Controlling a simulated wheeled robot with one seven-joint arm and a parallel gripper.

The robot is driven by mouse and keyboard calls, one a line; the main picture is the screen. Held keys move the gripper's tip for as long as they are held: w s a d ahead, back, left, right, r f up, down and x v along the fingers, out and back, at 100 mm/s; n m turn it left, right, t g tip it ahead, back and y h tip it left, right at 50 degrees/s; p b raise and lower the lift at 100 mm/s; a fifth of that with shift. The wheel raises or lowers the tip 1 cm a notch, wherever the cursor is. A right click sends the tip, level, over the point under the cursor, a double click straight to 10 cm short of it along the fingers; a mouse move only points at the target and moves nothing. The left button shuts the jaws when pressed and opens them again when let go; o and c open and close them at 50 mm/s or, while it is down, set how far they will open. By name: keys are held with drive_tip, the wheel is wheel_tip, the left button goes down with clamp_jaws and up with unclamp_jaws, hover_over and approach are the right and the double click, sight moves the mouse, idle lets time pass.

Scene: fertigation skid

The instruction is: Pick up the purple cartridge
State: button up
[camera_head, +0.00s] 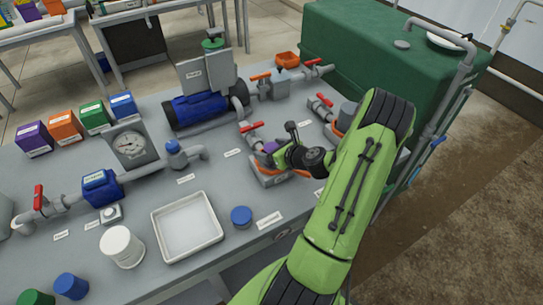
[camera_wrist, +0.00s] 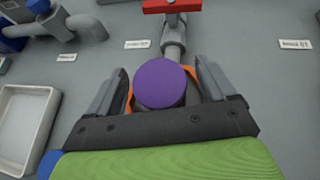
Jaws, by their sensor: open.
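The purple cartridge shows in the wrist view as a round purple top (camera_wrist: 163,84), seated in an orange-rimmed holder in line with a grey pipe. In the head view only a small purple patch (camera_head: 270,147) of it shows beside my gripper (camera_head: 279,156). In the wrist view my gripper (camera_wrist: 154,76) is open, with one grey finger on each side of the cartridge. A gap shows between the right finger and the purple top. The cartridge's lower part is hidden by its top and my gripper's body.
A pipe with a red valve handle (camera_wrist: 172,6) lies just beyond the cartridge. A white tray (camera_head: 217,240) and blue cap (camera_head: 241,216) are to the left. A green tank (camera_head: 350,40) stands behind. Purple, orange, green and blue boxes line the far left.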

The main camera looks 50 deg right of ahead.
drive_tip(key=shift+s+r, duration=0.1)
drive_tip(key=shift+c, duration=0.2)
drive_tip(key=c, duration=1.1)
